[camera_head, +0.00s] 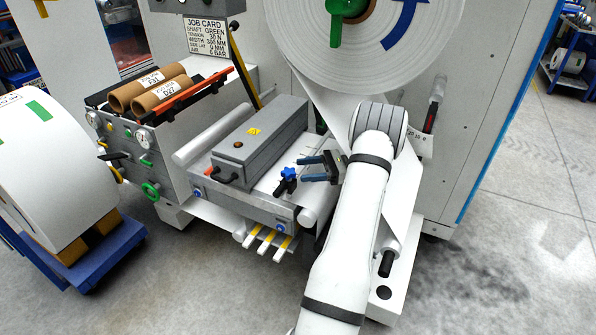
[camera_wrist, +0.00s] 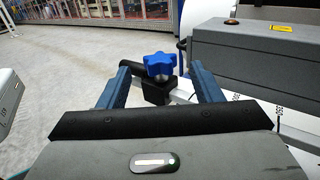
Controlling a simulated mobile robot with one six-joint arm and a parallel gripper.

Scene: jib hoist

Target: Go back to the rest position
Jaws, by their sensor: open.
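My gripper (camera_head: 314,169) is open, its two blue fingers pointing left over the front unit of the white machine. In the wrist view my gripper (camera_wrist: 165,88) shows its fingers apart, one on either side of a blue star knob (camera_wrist: 159,66) on a black clamp block. The knob is also in the head view (camera_head: 288,173), just left of the fingertips. I cannot tell whether the fingers touch it. Nothing is held between the fingers.
A grey box (camera_head: 262,142) stands behind the knob. A large white roll (camera_head: 375,45) hangs above my arm. Cardboard cores (camera_head: 150,90) lie at the left. A white roll (camera_head: 45,165) sits on a blue pallet (camera_head: 95,262). Floor at right (camera_head: 520,220) is clear.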

